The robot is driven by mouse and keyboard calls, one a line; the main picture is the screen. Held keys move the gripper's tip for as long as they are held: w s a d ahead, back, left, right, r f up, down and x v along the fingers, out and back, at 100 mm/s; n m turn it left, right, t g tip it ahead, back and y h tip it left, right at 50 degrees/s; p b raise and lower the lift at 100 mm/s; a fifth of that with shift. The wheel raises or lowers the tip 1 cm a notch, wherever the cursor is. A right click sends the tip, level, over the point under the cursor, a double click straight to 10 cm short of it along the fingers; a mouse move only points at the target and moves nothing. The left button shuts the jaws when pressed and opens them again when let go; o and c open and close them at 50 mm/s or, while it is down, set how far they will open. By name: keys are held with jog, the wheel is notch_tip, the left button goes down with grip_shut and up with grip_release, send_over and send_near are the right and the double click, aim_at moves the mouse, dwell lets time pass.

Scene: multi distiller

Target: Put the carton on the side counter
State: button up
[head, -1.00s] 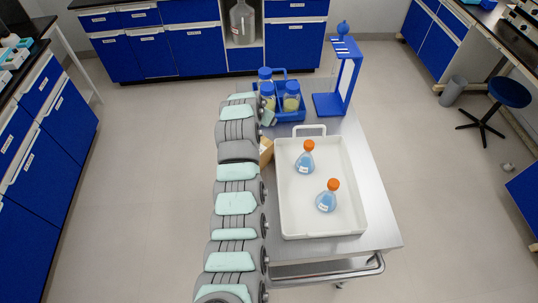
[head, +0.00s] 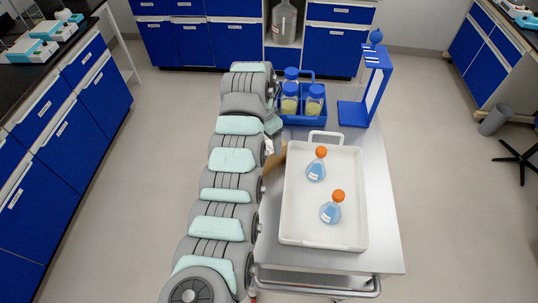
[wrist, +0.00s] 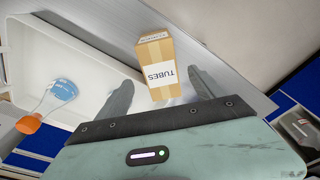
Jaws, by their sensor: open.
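The carton (wrist: 159,72) is a tan box with a white "TUBES" label. It stands on the steel cart (head: 377,185), left of the white tray in the head view, where my arm partly hides it and only a brown part (head: 272,170) shows. My gripper (wrist: 160,85) is open in the wrist view, with one finger on each side of the carton's lower part. Whether the fingers touch it or how deep it sits between them, I cannot tell. A dark-topped counter (head: 62,47) with blue drawers runs along the left in the head view.
The white tray (head: 325,240) holds two flasks with orange caps (head: 316,168) (head: 331,211). A blue bottle carrier (head: 315,118) and a blue stand (head: 352,113) are at the cart's far end. The left counter bears white-and-teal devices (head: 30,50). Open floor lies between cart and left counter.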

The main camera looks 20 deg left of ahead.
aim_at(269, 147)
jog(key=shift+w+d+f, duration=0.1)
jog(key=shift+w+f, duration=0.1)
jog(key=shift+f, duration=1.05)
jog(key=shift+w+f, duration=0.15)
jog(key=shift+f, duration=1.05)
jog(key=shift+c, duration=0.4)
grip_shut()
